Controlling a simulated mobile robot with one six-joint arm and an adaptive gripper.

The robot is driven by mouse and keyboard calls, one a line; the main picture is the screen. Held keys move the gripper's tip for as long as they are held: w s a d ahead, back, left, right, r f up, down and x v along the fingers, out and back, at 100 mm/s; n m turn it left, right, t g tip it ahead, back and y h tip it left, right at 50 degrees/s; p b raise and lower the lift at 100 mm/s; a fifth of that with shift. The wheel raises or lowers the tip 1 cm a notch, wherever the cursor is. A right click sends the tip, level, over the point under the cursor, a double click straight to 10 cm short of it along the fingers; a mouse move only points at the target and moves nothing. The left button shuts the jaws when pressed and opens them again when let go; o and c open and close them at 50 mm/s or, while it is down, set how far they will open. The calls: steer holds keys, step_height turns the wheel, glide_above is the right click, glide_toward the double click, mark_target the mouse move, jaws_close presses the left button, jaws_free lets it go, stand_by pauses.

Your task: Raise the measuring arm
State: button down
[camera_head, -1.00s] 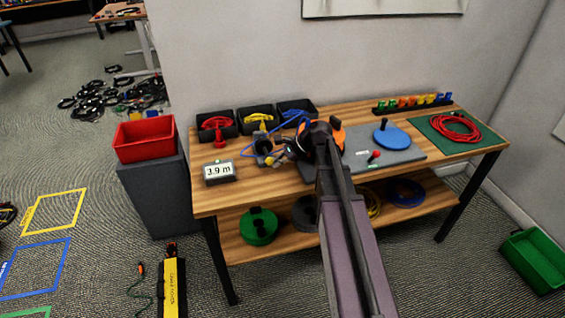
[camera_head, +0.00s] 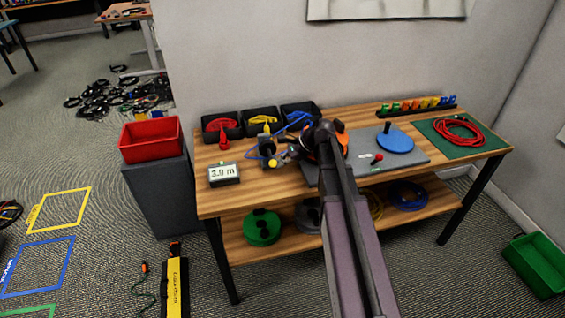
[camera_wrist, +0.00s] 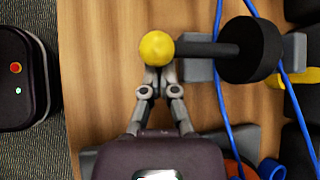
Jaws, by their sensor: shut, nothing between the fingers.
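The measuring arm is a short dark bar with a yellow ball knob (camera_wrist: 157,48) at its end, joined to a black round wheel (camera_wrist: 249,50) in the wrist view. In the head view the dark measuring device (camera_head: 266,147) stands on the bench, with the yellow knob (camera_head: 273,162) low at its front. My gripper (camera_wrist: 157,76) is shut and empty. Its fingertips are right at the near side of the knob, and I cannot tell if they touch it. A blue cable (camera_wrist: 222,100) runs past the device. A display box (camera_head: 224,174) reads about 3.9 m.
Black bins (camera_head: 221,127) with red, yellow and blue cables stand at the back left. A grey board with a blue disc (camera_head: 395,141) and a green mat (camera_head: 440,140) with a coiled red cable lie to the right. A red bin (camera_head: 150,141) stands left of the bench.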

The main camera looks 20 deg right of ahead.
steer(key=shift+r+p, duration=0.35)
steer(key=shift+r, duration=0.15)
steer(key=shift+w+r+p, duration=0.1)
steer(key=shift+r+p, duration=0.85)
steer(key=shift+p, duration=0.15)
step_height(320, 180, up, 6)
steer(key=w+p, duration=0.2)
steer(key=p, duration=0.4)
steer(key=shift+w, duration=0.4)
steer(key=shift+r, duration=0.1)
steer(key=shift+d+r, duration=0.1)
